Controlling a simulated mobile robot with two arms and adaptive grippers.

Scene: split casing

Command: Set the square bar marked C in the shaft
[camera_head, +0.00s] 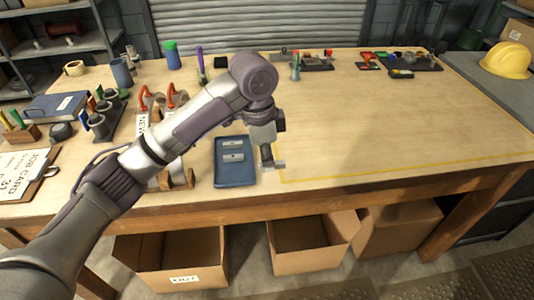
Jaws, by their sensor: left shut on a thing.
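My left gripper (268,152) points down just right of the blue tray (221,181), near the table's front edge. It is shut on a small light grey bar (277,165), and the gripper hides part of it; no letter on it is readable. Two small grey bars, an upper one (232,143) and a lower one (233,156), lie in the tray, their marks too small to read. A casing with orange-red handles (171,97) stands left of the tray, partly behind my left arm. I cannot make out the shaft. My right gripper is not in view.
A yellow line (400,167) bounds a clear table area at the right. Tools in racks (317,62) and parts (412,62) line the back. A pen holder (102,124), a blue binder (55,107) and a clipboard (22,170) are at the left. Open boxes (306,262) stand below.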

